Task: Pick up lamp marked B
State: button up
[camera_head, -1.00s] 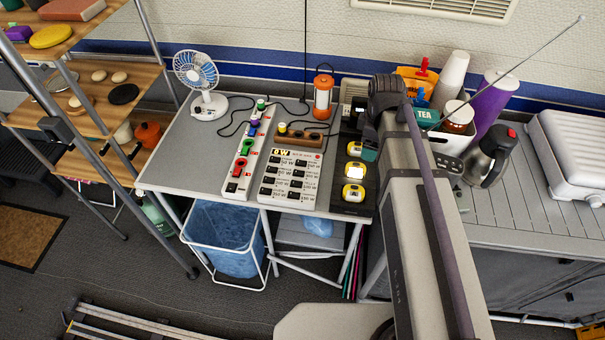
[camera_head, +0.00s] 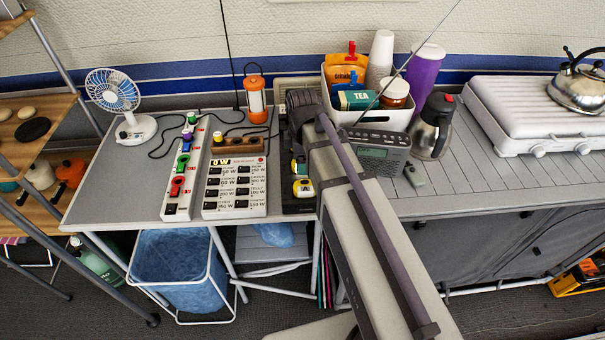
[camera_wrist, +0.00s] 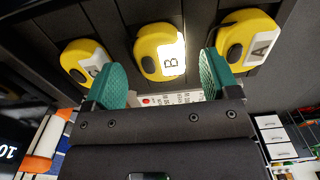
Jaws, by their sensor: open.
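The lamp marked B (camera_wrist: 160,52) is yellow with a black button and a bright white label. In the wrist view it sits in the middle of a row on a black slotted holder (camera_wrist: 112,28). The yellow lamp marked A (camera_wrist: 250,42) is to its right. Another yellow lamp (camera_wrist: 86,62), its letter partly covered, is to its left. My gripper (camera_wrist: 160,78) is open and empty, its green pads apart, one toward each side of lamp B; contact cannot be told. In the head view my arm hides much of the row; one yellow lamp (camera_head: 303,189) shows clearly.
A white power strip (camera_head: 187,170) and a wattage board (camera_head: 236,188) lie left of the lamps. An orange lantern (camera_head: 255,98) and a fan (camera_head: 118,100) stand behind. A radio (camera_head: 378,152), a caddy (camera_head: 372,117) and a flask (camera_head: 434,125) are at right.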

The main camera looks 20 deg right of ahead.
notch_tip(320, 180, down, 2)
jog(key=shift+r, duration=0.25)
jog(key=c, duration=1)
jog(key=shift+c, duration=0.2)
